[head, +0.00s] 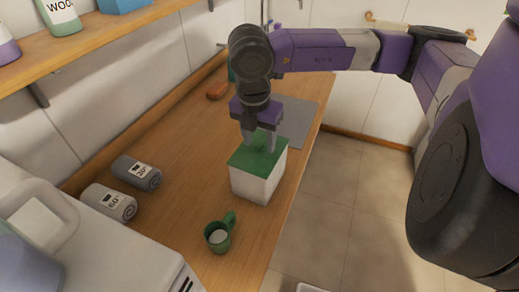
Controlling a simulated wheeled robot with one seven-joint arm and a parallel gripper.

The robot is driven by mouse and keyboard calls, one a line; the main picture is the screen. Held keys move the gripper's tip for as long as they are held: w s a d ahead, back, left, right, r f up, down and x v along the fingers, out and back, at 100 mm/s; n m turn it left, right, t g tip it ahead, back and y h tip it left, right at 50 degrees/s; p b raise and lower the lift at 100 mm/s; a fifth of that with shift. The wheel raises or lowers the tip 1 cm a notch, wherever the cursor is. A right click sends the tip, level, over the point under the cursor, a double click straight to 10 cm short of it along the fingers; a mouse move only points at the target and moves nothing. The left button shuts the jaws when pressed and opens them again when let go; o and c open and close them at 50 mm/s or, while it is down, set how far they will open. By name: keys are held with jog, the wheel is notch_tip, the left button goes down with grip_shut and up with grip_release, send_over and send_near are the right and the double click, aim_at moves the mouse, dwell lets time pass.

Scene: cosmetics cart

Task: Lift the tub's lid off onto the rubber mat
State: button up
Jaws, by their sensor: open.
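The tub (256,187) is a white box standing on the wooden counter near its right edge. Its green lid (258,158) sits on top of it. My gripper (259,147) points down at the lid, its two fingers apart at the middle of the lid's top. The fingers hide part of the lid, and I cannot tell whether they touch it or straddle a handle. The grey rubber mat (299,118) lies flat on the counter behind the tub, partly hidden by my gripper.
A green cup (219,235) stands in front of the tub. Two rolled towels (136,173) (108,203) lie at the left. A reddish-brown object (217,90) lies at the back. A shelf (95,42) runs above the counter's left side. The visible part of the mat is clear.

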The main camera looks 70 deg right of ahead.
grip_shut()
jog(key=shift+r, duration=0.15)
